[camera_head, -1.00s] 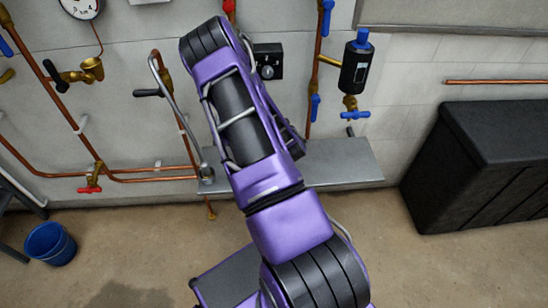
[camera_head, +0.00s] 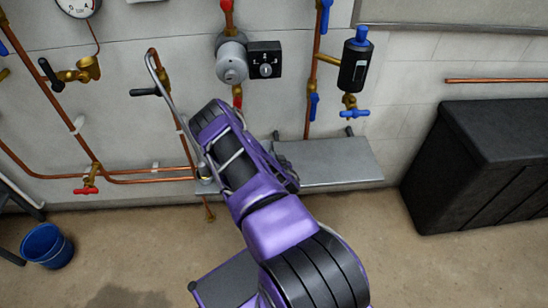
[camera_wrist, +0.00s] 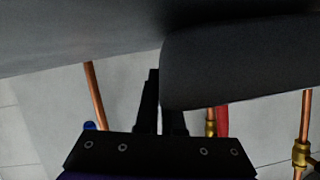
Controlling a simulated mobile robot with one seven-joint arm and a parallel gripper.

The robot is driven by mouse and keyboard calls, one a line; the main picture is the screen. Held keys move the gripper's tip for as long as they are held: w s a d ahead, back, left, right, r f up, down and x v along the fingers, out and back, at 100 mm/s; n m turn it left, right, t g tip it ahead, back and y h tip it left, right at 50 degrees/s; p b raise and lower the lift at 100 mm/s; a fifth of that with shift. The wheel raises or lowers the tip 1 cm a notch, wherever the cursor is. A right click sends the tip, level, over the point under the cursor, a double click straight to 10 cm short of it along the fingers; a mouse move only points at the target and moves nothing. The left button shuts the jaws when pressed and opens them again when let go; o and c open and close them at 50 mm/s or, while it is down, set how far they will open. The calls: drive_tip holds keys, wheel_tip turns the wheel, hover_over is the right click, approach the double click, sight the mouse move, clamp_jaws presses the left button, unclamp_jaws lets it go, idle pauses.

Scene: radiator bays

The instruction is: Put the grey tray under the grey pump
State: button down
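The grey pump (camera_head: 231,62) is on the wall in the head view, with red-handled valves above and below it. My arm reaches toward the grey shelf (camera_head: 335,162) below the pump and hides the shelf's left part. My gripper is hidden behind the arm in the head view. In the wrist view the black fingers of my gripper (camera_wrist: 162,105) stand close together. A dark grey slab with a rounded corner (camera_wrist: 240,65), apparently the grey tray, covers part of the right finger. Whether the fingers hold it cannot be told.
A black control box (camera_head: 265,60) sits right of the pump. A black cylinder with a blue cap (camera_head: 355,65) hangs further right. A black chest (camera_head: 490,165) stands right of the shelf. A blue bucket (camera_head: 47,246) is on the floor at left. Copper pipes line the wall.

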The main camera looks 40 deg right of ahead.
drive_tip(key=shift+f, duration=0.35)
drive_tip(key=shift+f, duration=0.1)
drive_tip(key=shift+f, duration=0.15)
drive_tip(key=c, duration=1)
unclamp_jaws()
drive_tip(key=shift+c, duration=0.2)
drive_tip(key=shift+s+r, duration=0.15)
drive_tip(key=shift+r, duration=0.15)
drive_tip(key=v, duration=1.1)
drive_tip(key=shift+s+a+r+p, duration=0.1)
drive_tip(key=shift+s+a+p, duration=0.05)
drive_tip(key=shift+s+p, duration=0.2)
drive_tip(key=shift+w, duration=0.1)
